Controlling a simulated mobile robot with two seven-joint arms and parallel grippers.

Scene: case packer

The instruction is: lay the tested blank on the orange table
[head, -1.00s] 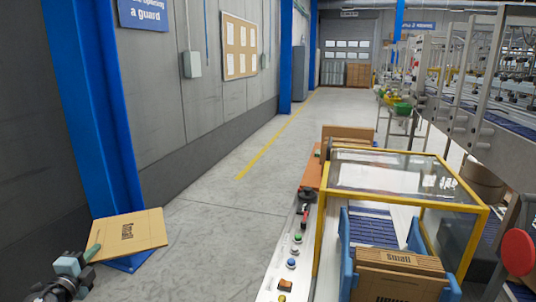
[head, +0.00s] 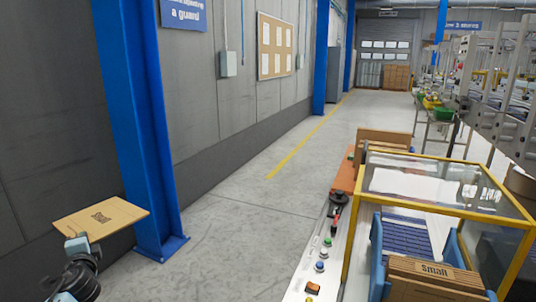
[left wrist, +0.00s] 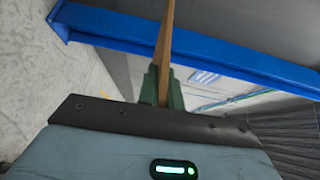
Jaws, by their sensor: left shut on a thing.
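The blank (head: 108,216) is a flat tan cardboard sheet printed "Small", at the lower left of the head view. My left gripper (head: 77,243) is shut on its near edge and holds it up in the air. In the left wrist view the blank (left wrist: 166,45) shows edge-on between the green fingers of my left gripper (left wrist: 163,88). The orange table (head: 345,177) is right of centre in the head view, beyond the yellow-framed guard, far from the blank. Only a strip of its top shows. My right gripper is not in view.
A cardboard stack (head: 382,143) stands at the orange table. The yellow-framed clear guard (head: 447,167) and a magazine of folded blanks (head: 435,278) fill the lower right. A blue column (head: 150,150) stands close to the held blank. The grey floor (head: 245,225) between is clear.

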